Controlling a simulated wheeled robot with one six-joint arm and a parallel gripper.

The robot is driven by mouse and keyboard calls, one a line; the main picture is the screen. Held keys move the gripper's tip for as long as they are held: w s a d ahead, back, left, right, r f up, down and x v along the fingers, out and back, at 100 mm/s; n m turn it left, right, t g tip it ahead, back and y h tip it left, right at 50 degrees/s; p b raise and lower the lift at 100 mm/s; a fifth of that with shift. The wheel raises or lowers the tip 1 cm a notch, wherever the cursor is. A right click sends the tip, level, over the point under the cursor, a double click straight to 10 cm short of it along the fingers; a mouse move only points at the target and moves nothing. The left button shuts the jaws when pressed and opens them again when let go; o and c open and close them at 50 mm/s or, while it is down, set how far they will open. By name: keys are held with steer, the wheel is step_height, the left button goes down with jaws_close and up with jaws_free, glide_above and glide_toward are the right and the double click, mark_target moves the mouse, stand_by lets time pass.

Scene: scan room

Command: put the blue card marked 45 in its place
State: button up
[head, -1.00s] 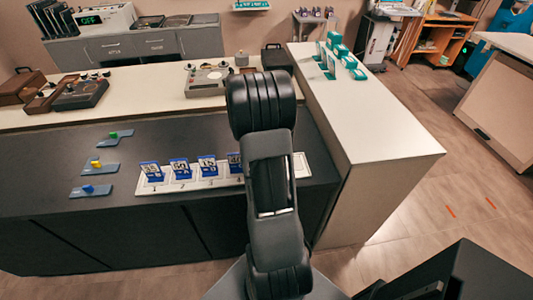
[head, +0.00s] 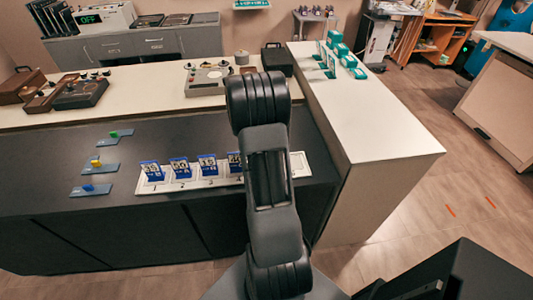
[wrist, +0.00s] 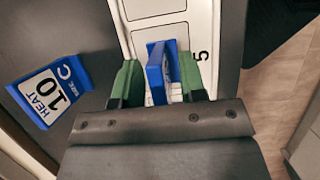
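A blue card (wrist: 156,70), seen nearly edge-on, stands between my gripper's green fingertips (wrist: 160,83) in the wrist view. Narrow gaps seem to show on both sides of it, so the gripper looks open around it; its number is not readable. It is over the white numbered tray (wrist: 194,15), beside the mark 5. The tray (head: 222,182) also shows in the head view, with blue cards such as the leftmost card (head: 152,171) standing in its left places. My arm hides the gripper and part of the tray there.
Flat holders with a green block (head: 113,134), yellow block (head: 96,162) and blue block (head: 88,187) lie at the counter's left.

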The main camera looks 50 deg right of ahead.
steer(key=v, duration=1.2)
steer(key=s+a+r+m+t+y, duration=0.1)
steer(key=s+a+r+m+t, duration=0.1)
steer(key=a, duration=0.7)
steer(key=s+a+r+m+t+y, duration=0.1)
steer(key=s+a+m, duration=0.3)
steer(key=a, duration=0.5)
steer(key=s+a+r+m+t+y, duration=0.1)
steer(key=s+a+r+m+t, duration=0.2)
steer(key=a, duration=0.6)
steer(key=shift+m+t, duration=0.3)
steer(key=shift+m, duration=0.2)
